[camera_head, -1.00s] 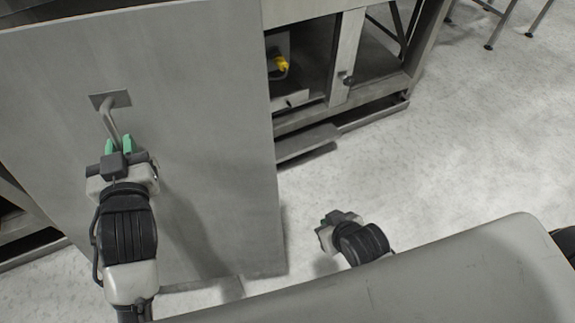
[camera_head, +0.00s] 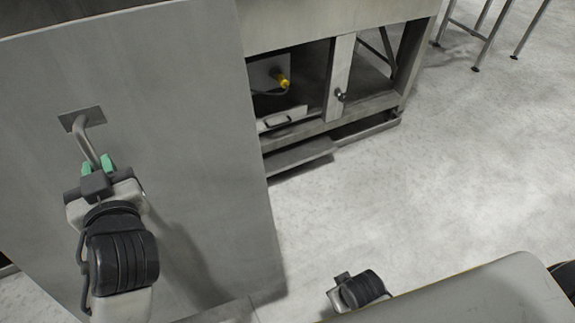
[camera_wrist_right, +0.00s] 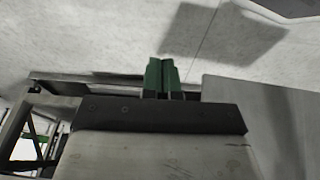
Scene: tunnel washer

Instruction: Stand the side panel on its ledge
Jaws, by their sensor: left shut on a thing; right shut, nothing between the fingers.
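The side panel (camera_head: 195,150) is a large flat grey metal sheet filling the left of the head view, slightly tilted in the picture. A bent metal handle (camera_head: 88,142) on a small plate sticks out of it. My left gripper (camera_head: 98,165) is shut on this handle with its green fingertips. The panel's bottom edge is partly hidden by my arm. A low ledge (camera_head: 300,156) runs along the foot of the machine, right of the panel. My right gripper (camera_wrist_right: 161,75) is shut and empty; its wrist shows low in the head view, apart from the panel.
The machine frame (camera_head: 340,80) stands behind the panel, with an open bay holding a yellow fitting (camera_head: 283,80). Metal table legs (camera_head: 480,45) stand at the top right. The pale floor (camera_head: 450,170) on the right is clear.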

